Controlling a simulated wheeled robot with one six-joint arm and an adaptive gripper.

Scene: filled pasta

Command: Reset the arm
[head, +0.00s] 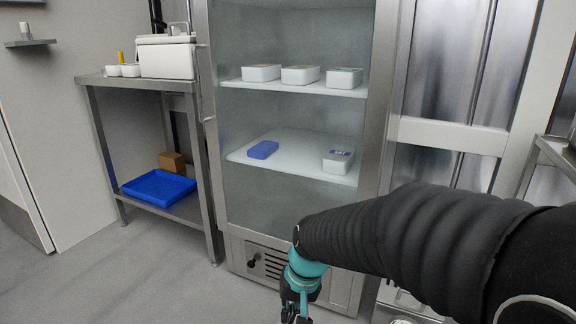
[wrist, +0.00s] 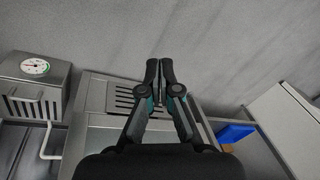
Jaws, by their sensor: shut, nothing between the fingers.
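My arm reaches in from the right in the head view, and my gripper (head: 296,312) points down in front of the cabinet's lower vent panel. In the wrist view my gripper (wrist: 160,64) shows its two dark fingers with the tips together and nothing between them. It touches nothing that I can see. The bottom of the gripper is close to the lower edge of the head view.
A steel cabinet (head: 369,200) holds white tubs (head: 300,75) on an upper shelf, and a blue box (head: 263,149) and a white tub (head: 338,161) below. A steel table (head: 100,80) with a blue tray (head: 159,187) stands left. Floor (head: 120,280) at front left is clear.

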